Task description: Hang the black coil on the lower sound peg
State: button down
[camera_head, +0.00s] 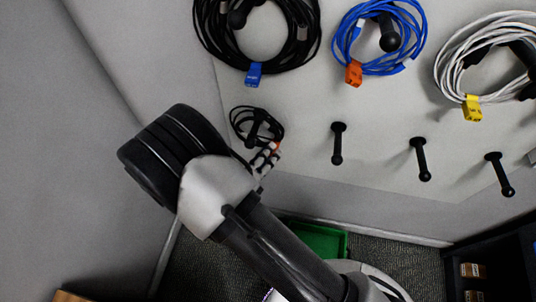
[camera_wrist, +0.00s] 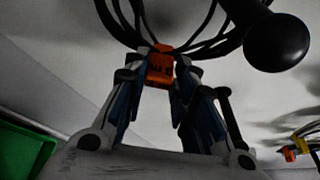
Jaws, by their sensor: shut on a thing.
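The small black coil (camera_head: 236,128) with an orange tag (camera_head: 275,147) is at the board's lower left in the head view. My gripper (camera_head: 268,158) is shut on the orange tag, which shows between the fingers in the wrist view (camera_wrist: 160,70). The coil's loops (camera_wrist: 125,22) rise above the fingers there. A black peg (camera_head: 256,121) appears inside the coil's outline in the head view. In the wrist view a large peg knob (camera_wrist: 277,42) is close, right of the fingers. I cannot tell whether the loop is around the peg or rests on it.
Three bare lower pegs, the left (camera_head: 337,145), middle (camera_head: 420,160) and right (camera_head: 500,175), stick out of the board. Above hang a large black coil (camera_head: 207,38), a blue coil (camera_head: 344,38) and a white coil (camera_head: 446,65). A green bin (camera_head: 320,240) sits below.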

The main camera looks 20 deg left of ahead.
jog(key=shift+f, duration=0.1)
jog(key=c, duration=1.2)
grip_release()
jog(key=shift+c, duration=0.2)
jog(key=v, duration=1.2)
jog(key=w+d+r+m+g+h, duration=0.25)
jog(key=d+r+m+g, duration=0.4)
jog(key=d+m, duration=0.45)
jog(key=w+d+r+m+g+h, duration=0.25)
jog(key=d+r+m+g, duration=0.25)
jog(key=d+r+m, duration=0.45)
jog(key=s+d+r+m+y, duration=0.4)
jog(key=d+m, duration=0.1)
jog(key=m, duration=0.7)
jog(key=s+d+r+m+t+y, duration=0.1)
jog(key=s+d+r+m+y, duration=0.3)
jog(key=m, duration=0.8)
jog(key=shift+s+d+r+m+y, duration=0.25)
jog(key=shift+s+d+m+y, duration=0.15)
jog(key=shift+d, duration=0.2)
